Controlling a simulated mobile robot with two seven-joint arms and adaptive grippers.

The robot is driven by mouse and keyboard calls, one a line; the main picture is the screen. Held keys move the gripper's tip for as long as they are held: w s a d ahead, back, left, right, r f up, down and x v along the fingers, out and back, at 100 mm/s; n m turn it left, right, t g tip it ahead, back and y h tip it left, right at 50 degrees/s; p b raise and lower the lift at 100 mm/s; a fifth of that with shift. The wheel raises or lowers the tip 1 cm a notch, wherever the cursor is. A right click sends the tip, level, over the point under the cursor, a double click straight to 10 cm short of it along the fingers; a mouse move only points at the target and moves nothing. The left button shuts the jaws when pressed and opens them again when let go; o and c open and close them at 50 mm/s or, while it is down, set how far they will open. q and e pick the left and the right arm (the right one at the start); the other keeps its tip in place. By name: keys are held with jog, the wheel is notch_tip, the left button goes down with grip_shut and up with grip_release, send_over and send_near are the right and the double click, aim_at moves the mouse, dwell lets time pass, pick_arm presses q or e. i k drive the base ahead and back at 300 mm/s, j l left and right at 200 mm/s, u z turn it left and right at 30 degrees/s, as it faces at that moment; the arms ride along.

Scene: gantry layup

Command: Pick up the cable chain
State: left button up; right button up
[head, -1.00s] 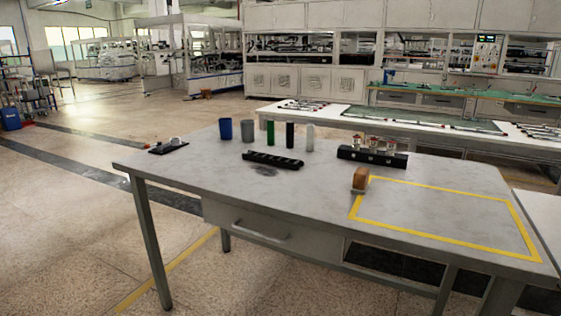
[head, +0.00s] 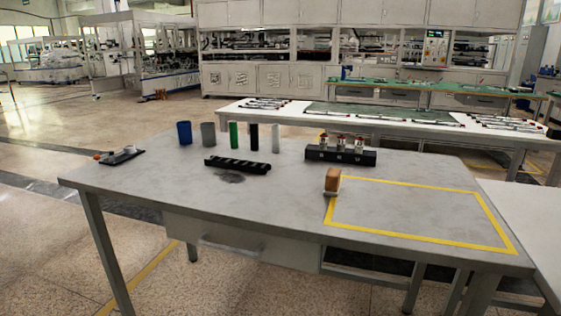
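The cable chain (head: 237,165) appears to be the black, segmented strip lying on the grey table (head: 130,185), left of the table's middle. Its top shows a row of dark openings or links, and it is slightly slanted. A dark smudge (head: 230,179) marks the tabletop just in front of it. Neither of my grippers is in the head view.
Behind the strip stand a blue cup (head: 185,133), a grey cup (head: 208,134) and green, black and pale cylinders. A black rack (head: 340,157) with small jars is right. A brown block (head: 332,180) stands by the yellow-taped area (head: 420,186). A small black tray (head: 122,156) lies far left.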

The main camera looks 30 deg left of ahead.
aim_at(248, 166)
jog(key=j+z, duration=0.3)
jog(key=j, duration=0.25)
jog(key=j+z, duration=0.3)
jog(key=j, duration=0.75)
jog(key=k+j+z, duration=0.1)
jog(key=j, duration=0.5)
